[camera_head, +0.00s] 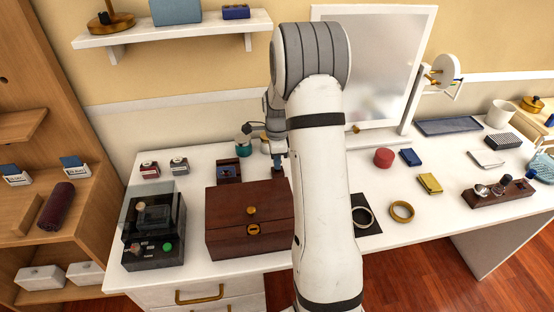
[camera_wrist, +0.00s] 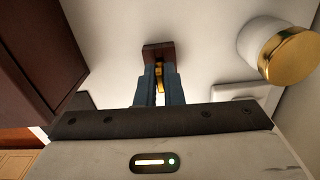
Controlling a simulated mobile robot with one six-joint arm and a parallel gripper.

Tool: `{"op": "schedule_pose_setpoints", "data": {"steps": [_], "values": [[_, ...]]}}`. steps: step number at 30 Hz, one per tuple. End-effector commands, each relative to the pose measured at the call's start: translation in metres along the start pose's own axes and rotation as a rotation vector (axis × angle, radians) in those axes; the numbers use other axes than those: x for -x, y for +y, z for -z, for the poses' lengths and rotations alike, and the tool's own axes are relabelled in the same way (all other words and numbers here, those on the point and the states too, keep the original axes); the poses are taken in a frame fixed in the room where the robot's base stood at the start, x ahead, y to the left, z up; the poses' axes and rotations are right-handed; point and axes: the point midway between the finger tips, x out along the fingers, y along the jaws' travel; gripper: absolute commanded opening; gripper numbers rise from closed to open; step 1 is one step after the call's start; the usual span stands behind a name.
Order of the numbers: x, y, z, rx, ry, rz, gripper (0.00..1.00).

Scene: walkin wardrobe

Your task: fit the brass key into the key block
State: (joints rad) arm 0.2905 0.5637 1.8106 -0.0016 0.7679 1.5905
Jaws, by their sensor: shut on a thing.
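My gripper (camera_wrist: 158,88) is shut on the brass key (camera_wrist: 159,76), a narrow strip of gold showing between its blue fingers in the wrist view. The dark brown key block (camera_wrist: 158,50) stands on the white tabletop just beyond the fingertips. The key's far end overlaps the near side of the block; I cannot tell whether it is inside or only in front. In the head view my gripper (camera_head: 278,159) is small, behind the brown chest and partly covered by my arm. The key cannot be made out there.
The brown chest (camera_head: 247,221) stands close by; its wall (camera_wrist: 38,55) rises at the left in the wrist view. A white jar with a gold lid (camera_wrist: 291,52) is at the right. A small dark box (camera_head: 229,171) and a mirror (camera_head: 377,68) stand on the table.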

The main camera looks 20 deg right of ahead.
Motion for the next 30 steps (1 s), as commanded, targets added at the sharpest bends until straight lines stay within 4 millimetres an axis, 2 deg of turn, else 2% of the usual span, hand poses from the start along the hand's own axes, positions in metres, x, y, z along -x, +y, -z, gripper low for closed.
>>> {"op": "schedule_pose_setpoints", "data": {"steps": [10,11,12,20,26,30], "values": [[-0.0096,0.0000,-0.0004,0.001,0.000,0.000,0.00],[-0.0094,0.0000,-0.0004,0.001,0.000,0.000,0.08],[-0.0087,-0.0001,-0.0004,0.001,0.000,0.001,0.12],[-0.0085,-0.0001,-0.0006,0.001,0.000,0.001,0.33],[-0.0084,0.0000,-0.0007,0.001,0.000,0.001,0.33],[0.0003,-0.0008,-0.0008,0.001,0.000,0.003,0.33]]}}
